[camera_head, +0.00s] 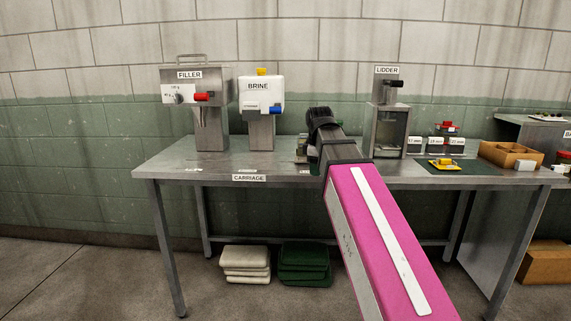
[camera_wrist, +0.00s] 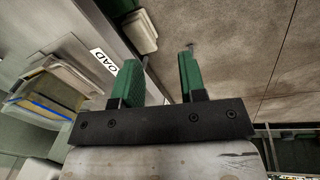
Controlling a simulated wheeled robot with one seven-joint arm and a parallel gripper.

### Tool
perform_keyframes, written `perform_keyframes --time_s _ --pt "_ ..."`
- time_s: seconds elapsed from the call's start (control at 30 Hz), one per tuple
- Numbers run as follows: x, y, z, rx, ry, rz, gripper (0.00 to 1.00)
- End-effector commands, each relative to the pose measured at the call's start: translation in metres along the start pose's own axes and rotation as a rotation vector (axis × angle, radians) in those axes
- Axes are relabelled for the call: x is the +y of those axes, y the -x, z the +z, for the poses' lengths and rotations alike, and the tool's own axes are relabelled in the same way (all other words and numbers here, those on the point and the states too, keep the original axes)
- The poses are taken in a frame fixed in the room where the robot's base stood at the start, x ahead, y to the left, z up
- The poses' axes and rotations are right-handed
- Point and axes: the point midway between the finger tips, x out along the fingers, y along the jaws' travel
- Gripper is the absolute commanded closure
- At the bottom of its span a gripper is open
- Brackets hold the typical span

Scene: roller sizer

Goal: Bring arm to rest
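My arm reaches forward over the table (camera_head: 270,177) in the head view, its pink link in front and its dark wrist end near the table's middle. Beyond the fingers are a brown-grey floor and, to the left, a grey edge with a label reading "OAD".
On the table stand the filler (camera_head: 212,105), the brine dispenser (camera_head: 262,100) and the lidder (camera_head: 388,125). At right lie a yellow item on a dark mat (camera_head: 465,168) and a cardboard box (camera_head: 510,154). White (camera_head: 246,262) and green (camera_head: 304,262) stacks sit beneath.

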Motion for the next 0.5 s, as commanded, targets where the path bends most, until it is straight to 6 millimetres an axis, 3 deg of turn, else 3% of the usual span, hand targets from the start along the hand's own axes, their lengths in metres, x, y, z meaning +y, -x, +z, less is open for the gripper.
perform_keyframes --time_s 0.5 --pt "-0.029 -0.162 0.041 -0.033 -0.476 -0.058 0.62"
